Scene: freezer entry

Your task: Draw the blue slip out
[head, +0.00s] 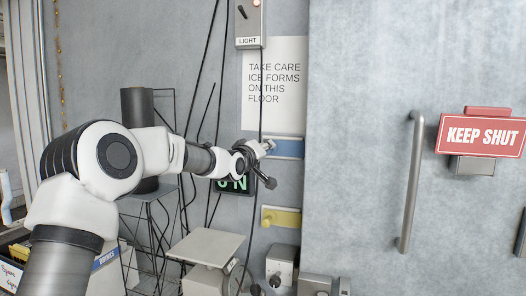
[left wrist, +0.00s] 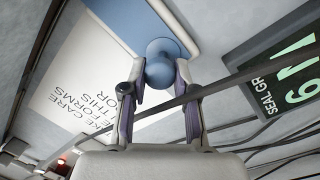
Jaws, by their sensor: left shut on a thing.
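The blue slip (head: 289,148) is a flat blue strip on the grey wall, just left of the large grey door. In the left wrist view the blue slip (left wrist: 183,14) has a round blue knob (left wrist: 160,50) on its face. My left gripper (head: 267,148) is at the slip's left end. In the left wrist view its fingers (left wrist: 161,72) are closed on either side of the knob. The gripper hides part of the slip in the head view. My right gripper is in neither view.
A yellow slip (head: 284,217) with a knob sits below. Dark cables (head: 261,95) hang close by, one crossing the fingers in the wrist view. A paper sign (head: 273,105), a green-lit display (head: 240,186) and a door handle (head: 410,185) are nearby. A pale platform (head: 205,245) stands below.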

